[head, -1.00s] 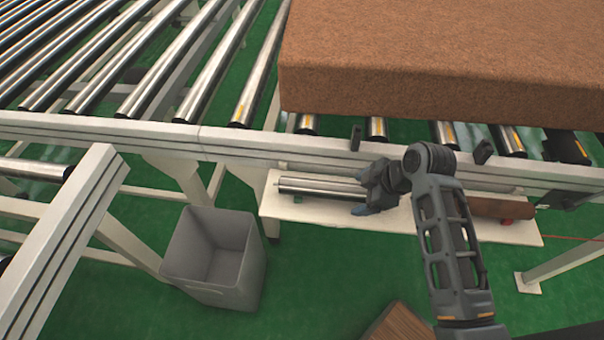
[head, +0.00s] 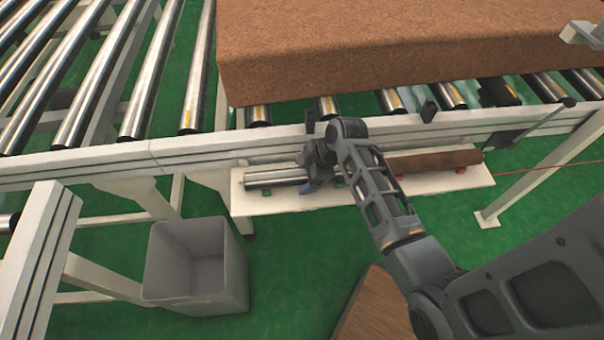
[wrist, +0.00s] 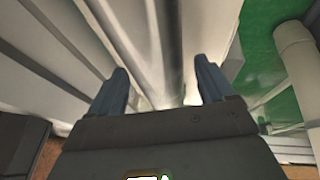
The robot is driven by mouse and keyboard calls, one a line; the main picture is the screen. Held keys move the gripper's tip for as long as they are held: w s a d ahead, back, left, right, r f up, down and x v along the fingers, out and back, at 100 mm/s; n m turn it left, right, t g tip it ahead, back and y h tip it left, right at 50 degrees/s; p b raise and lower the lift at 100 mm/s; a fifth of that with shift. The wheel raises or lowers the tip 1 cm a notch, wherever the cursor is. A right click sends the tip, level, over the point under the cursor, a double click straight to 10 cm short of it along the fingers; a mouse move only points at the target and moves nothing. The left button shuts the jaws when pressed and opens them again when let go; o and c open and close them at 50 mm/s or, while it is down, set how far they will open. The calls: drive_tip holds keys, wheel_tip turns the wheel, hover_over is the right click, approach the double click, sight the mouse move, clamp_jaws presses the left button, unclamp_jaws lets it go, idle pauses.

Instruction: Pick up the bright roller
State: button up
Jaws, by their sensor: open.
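The bright roller (head: 272,177) is a shiny metal cylinder lying on a white shelf (head: 262,205) below the conveyor rail. Its right end is hidden behind my gripper (head: 313,188), which is at the roller in the head view. In the wrist view the roller (wrist: 160,50) runs away from me between the two blue fingertips of my gripper (wrist: 163,85). The fingers are apart, with visible room on both sides of the roller. I cannot tell whether either finger touches it.
A brown rusty roller (head: 435,160) lies further right on the same shelf. A grey bin (head: 195,270) stands on the green floor at lower left.

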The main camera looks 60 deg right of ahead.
drive_tip(key=shift+c, duration=0.5)
clamp_jaws()
idle(0.3)
